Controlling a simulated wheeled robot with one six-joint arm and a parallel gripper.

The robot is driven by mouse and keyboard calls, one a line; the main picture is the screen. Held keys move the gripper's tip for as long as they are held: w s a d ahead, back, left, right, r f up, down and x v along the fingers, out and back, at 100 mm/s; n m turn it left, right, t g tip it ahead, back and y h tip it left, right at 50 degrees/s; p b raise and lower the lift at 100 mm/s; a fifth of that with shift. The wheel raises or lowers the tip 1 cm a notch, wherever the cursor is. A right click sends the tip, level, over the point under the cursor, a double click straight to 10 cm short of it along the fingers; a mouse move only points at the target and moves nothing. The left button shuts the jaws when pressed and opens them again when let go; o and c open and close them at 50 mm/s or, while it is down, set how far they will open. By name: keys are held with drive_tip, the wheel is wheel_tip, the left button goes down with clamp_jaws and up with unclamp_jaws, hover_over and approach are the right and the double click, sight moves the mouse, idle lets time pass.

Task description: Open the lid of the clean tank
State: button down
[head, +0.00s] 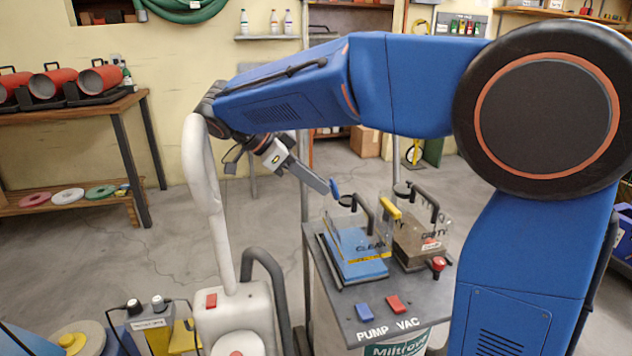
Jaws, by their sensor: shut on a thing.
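The clean tank (352,262) is a clear box with blue liquid and the word CLEAN on its front, on the left of the grey cart top. A black hooked handle (363,208) and a black round cap (347,200) show at its top. A small blue tab (334,188) stands at its upper left edge. My gripper (331,187) reaches down from the upper left and is shut on the blue tab. The fingertips are small here, and the lid is clear, so its exact angle is hard to tell.
The dirty tank (420,245), with brown contents and a yellow tab (390,208), stands close on the right. A white machine with a tall hose (205,200) stands left of the cart.

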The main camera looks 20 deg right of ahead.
drive_tip(key=c, duration=1.7)
unclamp_jaws()
drive_tip(key=shift+r, duration=0.1)
wheel_tip(320, 180, up, 10)
drive_tip(key=shift+f, duration=0.1)
